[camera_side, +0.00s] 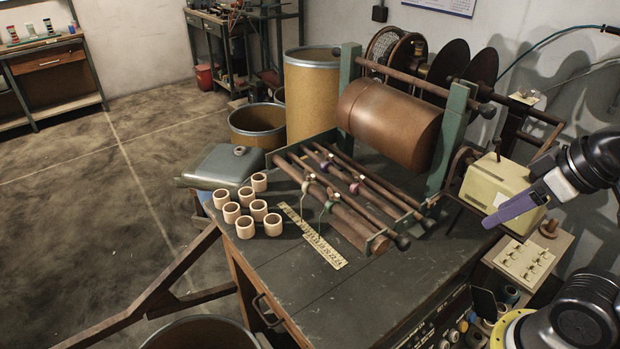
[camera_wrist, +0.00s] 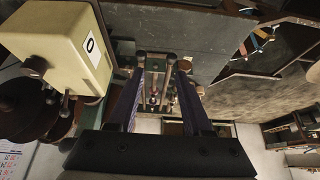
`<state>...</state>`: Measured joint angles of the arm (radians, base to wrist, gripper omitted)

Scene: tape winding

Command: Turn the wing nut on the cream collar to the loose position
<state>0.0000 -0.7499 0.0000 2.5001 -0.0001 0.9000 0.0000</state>
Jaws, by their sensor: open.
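Several small coloured collars sit on the slim rods of the winding frame (camera_side: 365,238) in the side view. A pale collar (camera_side: 306,186) at the left of the rods looks like the cream one; its wing nut is too small to read its position. A green collar (camera_side: 328,206), a purple collar (camera_side: 325,166) and a pink collar (camera_side: 354,188) are near it. My gripper (camera_side: 488,222) is well to the right of the rods, above the bench edge, apart from every collar. In the wrist view my gripper (camera_wrist: 162,60) is open, with nothing between its purple fingers.
A cream box (camera_side: 492,184) stands beside my gripper, and it fills the upper left of the wrist view (camera_wrist: 60,40). A brown drum (camera_side: 390,120) hangs behind the rods. Pale rings (camera_side: 246,228) and a yellow ruler (camera_side: 312,237) lie left. The front bench top is clear.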

